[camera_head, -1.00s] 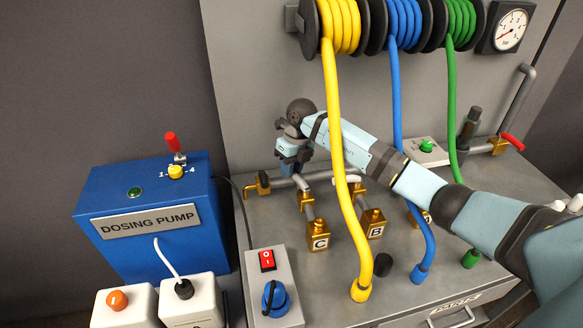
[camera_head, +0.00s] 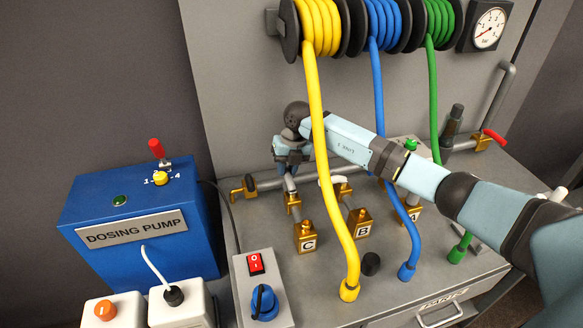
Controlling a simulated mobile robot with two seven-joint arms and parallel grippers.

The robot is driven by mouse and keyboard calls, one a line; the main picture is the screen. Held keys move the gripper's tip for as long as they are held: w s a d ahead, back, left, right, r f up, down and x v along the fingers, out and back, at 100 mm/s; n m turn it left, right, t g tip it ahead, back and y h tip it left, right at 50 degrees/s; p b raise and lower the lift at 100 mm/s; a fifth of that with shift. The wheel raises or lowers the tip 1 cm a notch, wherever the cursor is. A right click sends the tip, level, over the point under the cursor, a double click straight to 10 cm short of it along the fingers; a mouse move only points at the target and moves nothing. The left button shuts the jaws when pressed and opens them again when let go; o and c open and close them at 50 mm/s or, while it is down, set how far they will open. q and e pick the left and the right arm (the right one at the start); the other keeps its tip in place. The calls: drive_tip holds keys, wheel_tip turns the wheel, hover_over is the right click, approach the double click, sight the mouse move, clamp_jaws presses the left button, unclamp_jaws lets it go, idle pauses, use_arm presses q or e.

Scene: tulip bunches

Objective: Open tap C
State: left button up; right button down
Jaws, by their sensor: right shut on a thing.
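Tap C (camera_head: 293,203) is a brass valve on a pipe above the brass block marked C (camera_head: 306,238). A pale grey lever (camera_head: 289,184) rises from it, nearly upright in the picture. My right gripper (camera_head: 290,172) is shut on the upper end of this lever; its dark wrist and the jaws hide the lever's top. My right arm comes in from the right and passes behind the yellow hose. My left gripper is out of view.
The yellow hose (camera_head: 325,160) hangs in front of my right forearm. Block B (camera_head: 358,224) stands right of C. A switch box (camera_head: 259,290) stands in front, and the blue dosing pump (camera_head: 135,225) at left. The blue hose (camera_head: 379,110) and green hose (camera_head: 432,100) hang farther right.

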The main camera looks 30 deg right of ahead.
drive_tip(key=c, duration=1)
unclamp_jaws()
drive_tip(key=shift+d, duration=0.1)
drive_tip(key=r, duration=0.2)
drive_tip(key=d+r, duration=0.1)
drive_tip(key=r, duration=0.4)
drive_tip(key=shift+s+d+r+b, duration=0.15)
drive_tip(key=shift+d+r+b, duration=0.1)
drive_tip(key=shift+b, duration=0.15)
